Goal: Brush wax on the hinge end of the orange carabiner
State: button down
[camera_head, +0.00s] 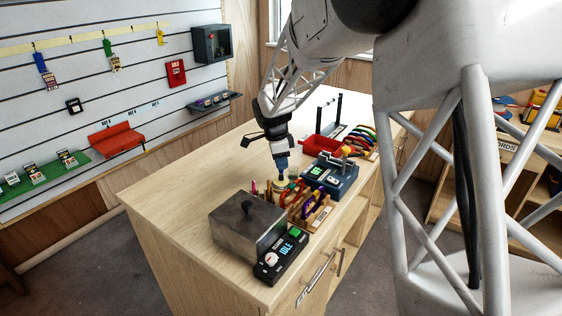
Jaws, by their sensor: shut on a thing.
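My gripper (281,160) points down over the middle of the wooden workbench, just behind a row of carabiners. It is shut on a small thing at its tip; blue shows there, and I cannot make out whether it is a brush. An orange-red carabiner (290,193) stands close below the tip, partly covered by neighbouring gear. A gap or contact between them cannot be told. A pale yellowish round thing (281,184) is right under the tip. No wax pot can be clearly made out.
A grey lidded metal box (245,228) and a black control unit (281,256) reading "IDLE" stand at the front. Purple and brown carabiners (314,205) sit in a wooden rack. A blue-grey device (329,177) and red tray (322,147) are behind. The bench's left side is clear.

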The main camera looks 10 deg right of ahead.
jog(key=shift+f, duration=0.5)
dwell(1.1)
jog(key=shift+r, duration=0.1)
jog(key=shift+r, duration=3.45)
jog(key=shift+w, duration=0.1)
jog(key=w+d+n+t+y, duration=0.1)
jog(key=w+d+n, duration=0.2)
jog(key=w+n, duration=0.8)
jog(key=shift+w+d+f+n+t+y, duration=0.15)
jog(key=shift+d+f+n+t+y, duration=0.2)
jog(key=shift+n, duration=3.15)
jog(key=shift+a+r, duration=0.1)
jog(key=shift+r, duration=0.05)
